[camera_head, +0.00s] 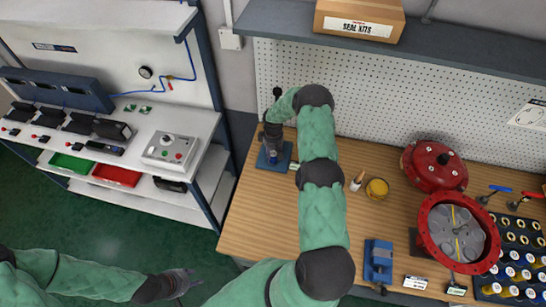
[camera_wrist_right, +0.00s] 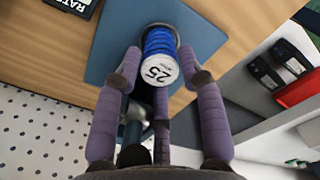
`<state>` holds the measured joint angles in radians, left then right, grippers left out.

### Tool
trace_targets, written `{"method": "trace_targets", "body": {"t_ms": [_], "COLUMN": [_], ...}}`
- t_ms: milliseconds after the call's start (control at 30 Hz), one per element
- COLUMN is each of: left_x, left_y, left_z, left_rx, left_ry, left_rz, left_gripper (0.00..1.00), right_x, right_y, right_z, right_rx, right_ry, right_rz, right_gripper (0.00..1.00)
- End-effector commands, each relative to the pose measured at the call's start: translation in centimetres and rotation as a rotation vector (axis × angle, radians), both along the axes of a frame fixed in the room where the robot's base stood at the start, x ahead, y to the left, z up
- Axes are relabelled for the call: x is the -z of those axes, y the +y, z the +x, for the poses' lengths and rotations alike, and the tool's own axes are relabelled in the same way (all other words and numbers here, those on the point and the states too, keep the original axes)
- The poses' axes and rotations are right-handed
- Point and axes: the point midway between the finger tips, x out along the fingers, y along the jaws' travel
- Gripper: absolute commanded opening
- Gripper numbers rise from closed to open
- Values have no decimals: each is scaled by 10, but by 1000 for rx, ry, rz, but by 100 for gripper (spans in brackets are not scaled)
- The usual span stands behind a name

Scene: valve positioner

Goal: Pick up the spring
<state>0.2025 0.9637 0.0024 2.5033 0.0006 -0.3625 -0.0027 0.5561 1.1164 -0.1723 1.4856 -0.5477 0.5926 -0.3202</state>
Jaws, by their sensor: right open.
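The blue spring (camera_wrist_right: 158,41) shows in the right wrist view, with a white disc (camera_wrist_right: 159,70) marked "25" at its near end. It is at a blue base plate (camera_wrist_right: 113,30); the plate also shows in the head view (camera_head: 265,163) at the bench's left end. My right gripper (camera_wrist_right: 160,77) is open, with its fingers on either side of the white disc and apart from it. In the head view my right gripper (camera_head: 272,146) is over the plate and hides most of the spring. My left gripper (camera_head: 178,284) hangs low at the left, away from the bench; its opening is unclear.
The wooden bench (camera_head: 255,215) has free room left of my right arm. A yellow container (camera_head: 377,188), a blue vise-like block (camera_head: 378,262) and red round housings (camera_head: 435,166) stand to the right. A pegboard (camera_head: 375,100) and shelf (camera_head: 465,50) are behind.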

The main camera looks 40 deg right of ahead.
Motion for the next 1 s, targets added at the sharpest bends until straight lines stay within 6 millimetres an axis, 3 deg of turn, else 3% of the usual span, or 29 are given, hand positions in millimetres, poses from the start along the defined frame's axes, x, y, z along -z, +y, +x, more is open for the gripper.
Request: {"method": "trace_targets", "body": {"t_ms": [267,400,433,767,1000], "left_x": [0,0,0,0,4], "left_y": [0,0,0,0,0], "left_z": [0,0,0,0,0], "left_rx": [0,0,0,0,0], "left_ry": [0,0,0,0,0], "left_rz": [0,0,0,0,0], "left_gripper": [40,40,40,40,40], "right_x": [3,3,3,1,-10], "right_y": [0,0,0,0,-1], "right_z": [0,0,0,0,1], "right_rx": [0,0,0,0,0], "right_ry": [0,0,0,-1,-1], "right_rz": [-1,-1,-1,-1,-2], "right_gripper": [40,4,0,0,0]}}
